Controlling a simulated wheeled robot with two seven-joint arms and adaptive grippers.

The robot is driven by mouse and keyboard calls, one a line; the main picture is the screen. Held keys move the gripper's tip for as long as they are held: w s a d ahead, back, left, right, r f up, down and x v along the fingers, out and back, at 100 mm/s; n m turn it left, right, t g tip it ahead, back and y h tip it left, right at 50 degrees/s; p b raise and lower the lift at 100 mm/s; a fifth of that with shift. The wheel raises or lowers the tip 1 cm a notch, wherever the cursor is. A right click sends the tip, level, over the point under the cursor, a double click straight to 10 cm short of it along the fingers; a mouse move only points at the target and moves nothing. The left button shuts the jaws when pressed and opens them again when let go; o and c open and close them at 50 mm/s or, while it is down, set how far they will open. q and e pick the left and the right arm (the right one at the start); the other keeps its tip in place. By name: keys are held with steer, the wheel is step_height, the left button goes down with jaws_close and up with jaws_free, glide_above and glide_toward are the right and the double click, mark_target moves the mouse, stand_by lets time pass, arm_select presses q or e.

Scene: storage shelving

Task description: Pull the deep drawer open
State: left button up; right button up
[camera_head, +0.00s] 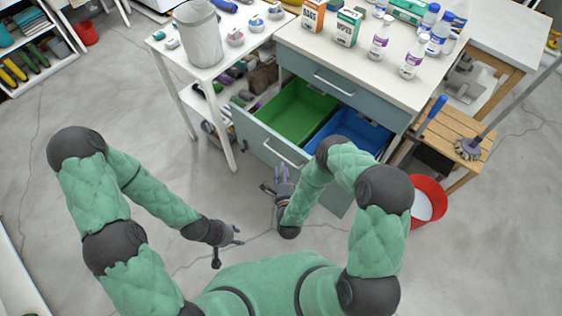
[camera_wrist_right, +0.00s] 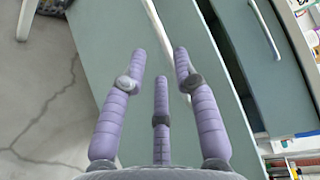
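The deep drawer (camera_head: 250,136) of the grey-blue cabinet stands pulled out, with a green bin (camera_head: 297,110) and a blue bin (camera_head: 350,133) inside. Its pale bar handle (camera_head: 285,154) is on the front panel. My right gripper (camera_head: 281,178) is just below and in front of that handle. My left gripper (camera_head: 228,244) is open and empty over the floor, left of the drawer.
The drawer above (camera_head: 335,83) is shut. Bottles and boxes stand on the cabinet top (camera_head: 350,65). A white table (camera_head: 170,50) with a grey bin stands left. A red bucket (camera_head: 428,200) and wooden stool (camera_head: 455,140) are right. The floor in front is clear.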

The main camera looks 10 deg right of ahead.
steer(key=s, duration=0.4)
steer(key=shift+s+a+r, duration=0.3)
stand_by(0.3)
step_height(320, 180, down, 5)
steer(key=s+n+g+y, duration=0.2)
steer(key=n+g+y, duration=0.2)
steer(key=n+g, duration=0.5)
steer(key=s+a+r+n+g+y+p, duration=0.1)
steer(key=s+n+g, duration=0.5)
steer(key=s, duration=0.8)
step_height(320, 180, up, 2)
steer(key=n+y, duration=0.1)
steer(key=n, duration=0.2)
steer(key=shift+r+n+g, duration=0.15)
steer(key=shift+n+g, duration=0.15)
steer(key=shift+g, duration=0.1)
steer(key=shift+a, duration=0.1)
